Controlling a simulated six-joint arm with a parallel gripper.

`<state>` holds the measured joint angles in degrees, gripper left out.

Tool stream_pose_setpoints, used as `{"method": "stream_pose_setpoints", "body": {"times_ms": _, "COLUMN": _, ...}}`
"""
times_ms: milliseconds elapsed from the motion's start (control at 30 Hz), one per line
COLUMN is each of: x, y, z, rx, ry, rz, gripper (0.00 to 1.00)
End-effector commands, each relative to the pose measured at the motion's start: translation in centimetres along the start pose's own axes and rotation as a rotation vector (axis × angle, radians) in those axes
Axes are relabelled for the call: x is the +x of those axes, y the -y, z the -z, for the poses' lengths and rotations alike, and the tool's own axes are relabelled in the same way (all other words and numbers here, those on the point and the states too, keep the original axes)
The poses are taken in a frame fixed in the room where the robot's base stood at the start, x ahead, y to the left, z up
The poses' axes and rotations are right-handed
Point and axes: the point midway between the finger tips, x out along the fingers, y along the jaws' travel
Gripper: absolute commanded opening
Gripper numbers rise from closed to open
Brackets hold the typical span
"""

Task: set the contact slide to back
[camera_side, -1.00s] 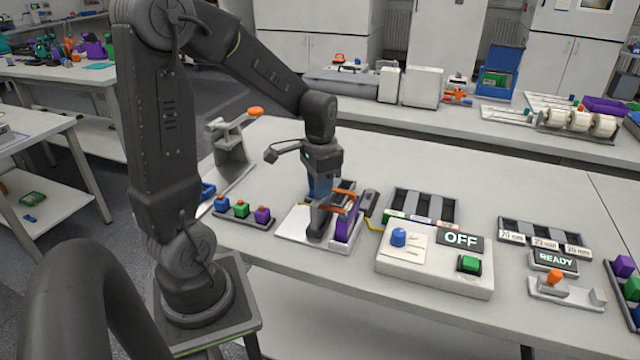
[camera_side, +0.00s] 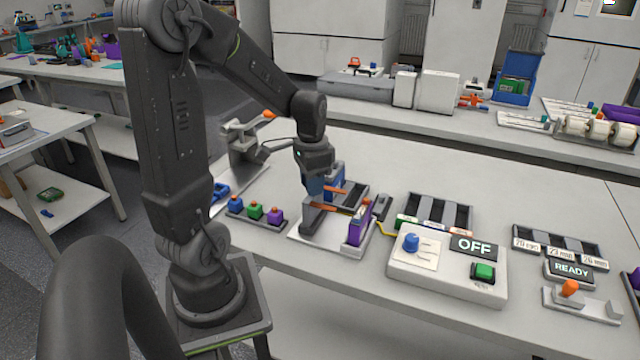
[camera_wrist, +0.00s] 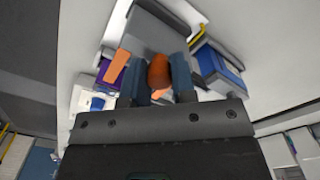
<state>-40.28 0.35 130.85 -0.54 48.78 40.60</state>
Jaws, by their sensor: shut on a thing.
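The cell fixture stands on a white base plate (camera_side: 303,238) in the middle of the table in the side view. It has a purple upright block (camera_side: 357,230), also in the wrist view (camera_wrist: 112,76), and orange bars (camera_side: 334,206). My gripper (camera_side: 322,190) is low over the fixture's left and back part. In the wrist view my gripper (camera_wrist: 161,92) has its two blue-grey fingers closed on a rounded orange knob (camera_wrist: 158,71). I take it for the contact slide's knob; it stands before a grey block (camera_wrist: 155,35). The fingers hide the slide's lower part, so its exact position cannot be told.
A tray with blue, green and purple cells (camera_side: 255,211) lies left of the fixture. A white control box (camera_side: 440,280) with an OFF display (camera_side: 473,247) stands right. A compartment rack (camera_side: 436,212) is behind it. A grey stand (camera_side: 240,150) is at the back left.

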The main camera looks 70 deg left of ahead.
Motion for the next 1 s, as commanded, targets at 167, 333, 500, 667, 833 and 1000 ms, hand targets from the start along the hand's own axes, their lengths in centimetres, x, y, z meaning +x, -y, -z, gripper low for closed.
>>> {"method": "stream_pose_setpoints", "body": {"times_ms": 167, "x": 0.0, "y": 0.4, "z": -0.3, "rx": 0.0, "ry": 0.007, "rz": 0.01, "gripper": 0.0}}
{"method": "stream_pose_setpoints", "body": {"times_ms": 333, "x": 0.0, "y": 0.4, "z": -0.3, "rx": 0.0, "ry": 0.006, "rz": 0.009, "gripper": 0.4}}
{"method": "stream_pose_setpoints", "body": {"times_ms": 500, "x": 0.0, "y": 0.3, "z": -0.2, "rx": 0.0, "ry": 0.006, "rz": 0.007, "gripper": 0.5}}
{"method": "stream_pose_setpoints", "body": {"times_ms": 667, "x": 0.0, "y": 0.2, "z": -0.2, "rx": 0.0, "ry": 0.005, "rz": 0.006, "gripper": 0.5}}
{"method": "stream_pose_setpoints", "body": {"times_ms": 833, "x": -1.2, "y": 0.3, "z": -0.1, "rx": 0.0, "ry": 0.001, "rz": 0.009, "gripper": 0.5}}
{"method": "stream_pose_setpoints", "body": {"times_ms": 1000, "x": -4.4, "y": 0.3, "z": -0.1, "rx": 0.0, "ry": 0.0, "rz": 0.011, "gripper": 0.5}}
